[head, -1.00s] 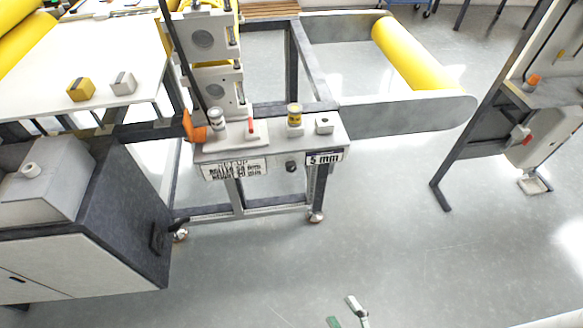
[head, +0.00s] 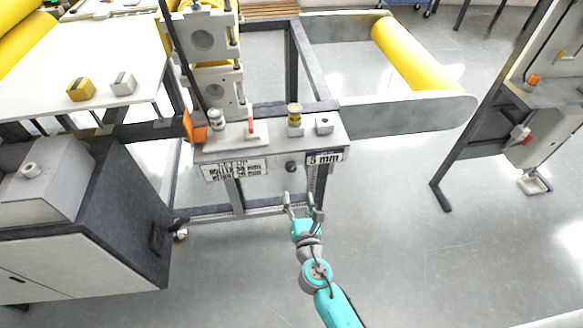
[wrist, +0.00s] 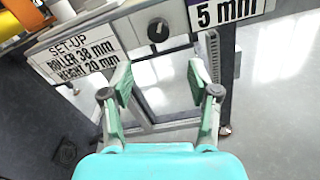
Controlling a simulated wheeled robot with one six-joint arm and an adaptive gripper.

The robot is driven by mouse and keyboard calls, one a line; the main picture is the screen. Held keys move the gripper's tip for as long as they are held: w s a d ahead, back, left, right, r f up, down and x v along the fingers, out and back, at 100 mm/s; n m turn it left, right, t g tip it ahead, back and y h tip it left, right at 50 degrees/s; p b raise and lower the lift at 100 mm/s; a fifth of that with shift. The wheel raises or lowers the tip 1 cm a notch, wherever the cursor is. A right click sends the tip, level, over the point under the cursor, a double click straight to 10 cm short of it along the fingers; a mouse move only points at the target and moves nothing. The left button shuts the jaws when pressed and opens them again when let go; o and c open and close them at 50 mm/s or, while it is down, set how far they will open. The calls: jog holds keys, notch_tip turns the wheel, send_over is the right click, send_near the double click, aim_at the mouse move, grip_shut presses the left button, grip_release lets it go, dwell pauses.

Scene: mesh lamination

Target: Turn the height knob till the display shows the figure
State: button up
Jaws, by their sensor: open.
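The height knob (head: 291,166) is a small black round knob on the front face of the grey control panel. It also shows in the wrist view (wrist: 158,30), with a light pointer mark on it. The display (head: 324,157) to its right reads "5 mm", and it shows large in the wrist view (wrist: 228,10). A set-up sign (wrist: 75,55) left of the knob reads "ROLLER 38 mm" and "HEIGHT 20 mm". My gripper (head: 303,199) is open and empty, below and in front of the knob, apart from it. Both fingers (wrist: 160,80) show in the wrist view.
On the panel top stand a white-and-grey knob (head: 217,118), a red lever (head: 250,124), a yellow knob (head: 294,115) and a small grey switch block (head: 324,126). A dark cabinet (head: 130,200) stands to the left. Floor in front is clear.

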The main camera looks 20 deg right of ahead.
aim_at(292, 169)
jog(key=shift+n, duration=0.3)
jog(key=x, duration=1.1)
jog(key=shift+w+d+r, duration=0.1)
jog(key=shift+w+r, duration=0.25)
jog(key=shift+w, duration=0.05)
grip_shut()
